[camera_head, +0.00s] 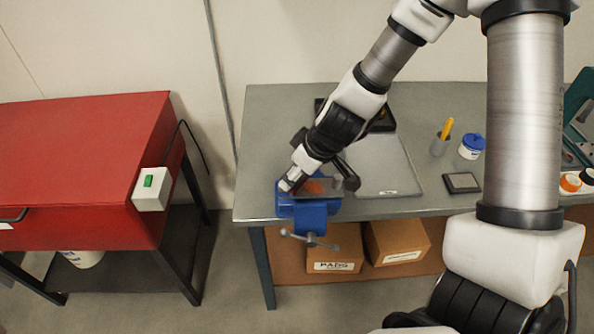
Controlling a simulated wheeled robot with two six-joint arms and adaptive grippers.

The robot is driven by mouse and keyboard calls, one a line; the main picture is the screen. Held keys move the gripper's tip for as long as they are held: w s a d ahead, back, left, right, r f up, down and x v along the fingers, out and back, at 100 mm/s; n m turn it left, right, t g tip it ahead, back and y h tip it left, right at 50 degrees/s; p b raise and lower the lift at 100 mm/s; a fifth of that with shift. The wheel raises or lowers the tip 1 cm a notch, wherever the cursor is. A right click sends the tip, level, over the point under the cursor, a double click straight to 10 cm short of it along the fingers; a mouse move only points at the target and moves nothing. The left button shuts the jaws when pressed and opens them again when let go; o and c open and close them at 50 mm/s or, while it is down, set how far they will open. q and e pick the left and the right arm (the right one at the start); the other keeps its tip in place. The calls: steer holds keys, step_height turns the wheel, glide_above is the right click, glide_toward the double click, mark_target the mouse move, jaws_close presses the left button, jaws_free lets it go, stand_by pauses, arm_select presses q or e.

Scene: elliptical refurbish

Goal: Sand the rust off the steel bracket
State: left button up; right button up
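The steel bracket (314,188) is at the blue vise (311,210) on the front left edge of the grey bench. An orange-brown rust patch shows on it, and the wrist partly covers it. My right gripper (290,181) is low over the left side of the vise, close to the bracket. Its fingers are small and partly hidden, so I cannot tell whether they are open or hold something. I cannot tell whether it touches the bracket. My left gripper is out of view.
A grey mat (384,170) lies right of the vise. Further right are a dark pad (462,183), a pen cup (438,146) and a blue-lidded jar (471,147). A red cabinet (80,165) with a green-button switch box (151,188) stands left, across a floor gap.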

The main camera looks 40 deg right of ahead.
steer(key=shift+w+f+b, duration=0.1)
steer(key=shift+f+b, duration=0.65)
steer(key=shift+f, duration=0.15)
